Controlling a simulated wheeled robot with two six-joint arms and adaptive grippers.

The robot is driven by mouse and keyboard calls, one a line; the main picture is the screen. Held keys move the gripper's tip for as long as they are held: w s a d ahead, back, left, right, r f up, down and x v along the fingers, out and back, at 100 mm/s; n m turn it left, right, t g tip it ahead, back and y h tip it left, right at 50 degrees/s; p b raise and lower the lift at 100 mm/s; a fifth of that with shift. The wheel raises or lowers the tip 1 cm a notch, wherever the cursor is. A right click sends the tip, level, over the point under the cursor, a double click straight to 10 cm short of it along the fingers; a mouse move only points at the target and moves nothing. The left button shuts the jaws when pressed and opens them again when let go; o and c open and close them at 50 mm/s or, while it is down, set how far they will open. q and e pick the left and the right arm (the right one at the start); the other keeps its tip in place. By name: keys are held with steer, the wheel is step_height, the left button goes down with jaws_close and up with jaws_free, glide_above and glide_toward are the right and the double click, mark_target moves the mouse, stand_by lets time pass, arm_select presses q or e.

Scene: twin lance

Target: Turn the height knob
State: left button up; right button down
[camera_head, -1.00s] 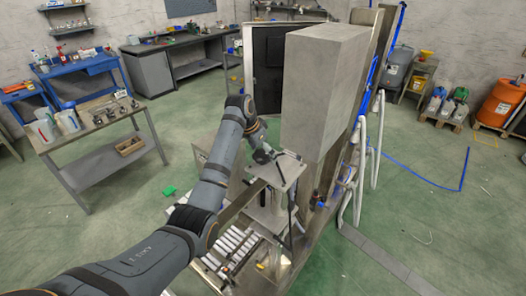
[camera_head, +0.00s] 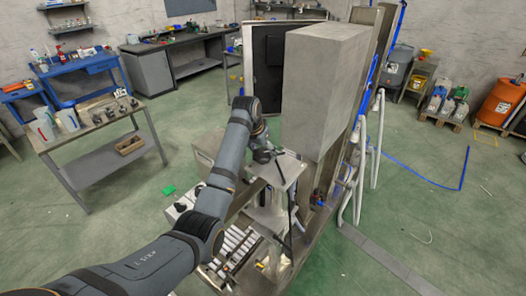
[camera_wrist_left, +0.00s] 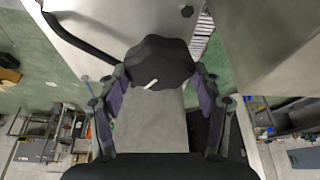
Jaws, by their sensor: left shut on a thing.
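The height knob (camera_wrist_left: 160,58) is a black, lobed knob with a white pointer mark that points down and to the left in the left wrist view. My left gripper (camera_wrist_left: 158,76) has its two fingers on either side of the knob and is shut on it. In the head view my left gripper (camera_head: 264,154) is small, at the upper part of the machine stand (camera_head: 280,172), and the knob cannot be made out there. My right gripper is not in view.
A large grey box-shaped housing (camera_head: 318,95) stands just right of my left gripper. Hoses and pipes (camera_head: 362,150) run along its right side. A workbench (camera_head: 95,135) stands at the left, with open green floor between.

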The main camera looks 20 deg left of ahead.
arm_select(q)
steer(key=n+y, duration=0.2)
steer(key=n, duration=0.4)
steer(key=shift+r, duration=0.1)
steer(key=n+y, duration=0.1)
steer(key=n, duration=0.2)
steer(key=n+g+y, duration=0.1)
steer(key=n, duration=0.2)
steer(key=shift+n+y, duration=0.3)
steer(key=shift+n, duration=0.1)
steer(key=n+g, duration=0.1)
steer(key=n, duration=0.2)
steer(key=shift+a+n+y, duration=0.1)
steer(key=shift+n+y, duration=0.2)
steer(key=shift+n+g+b, duration=0.9)
steer(key=shift+n+b, duration=0.2)
steer(key=shift+n, duration=0.7)
steer(key=o, duration=1)
steer(key=shift+c, duration=0.2)
steer(key=shift+o, duration=0.9)
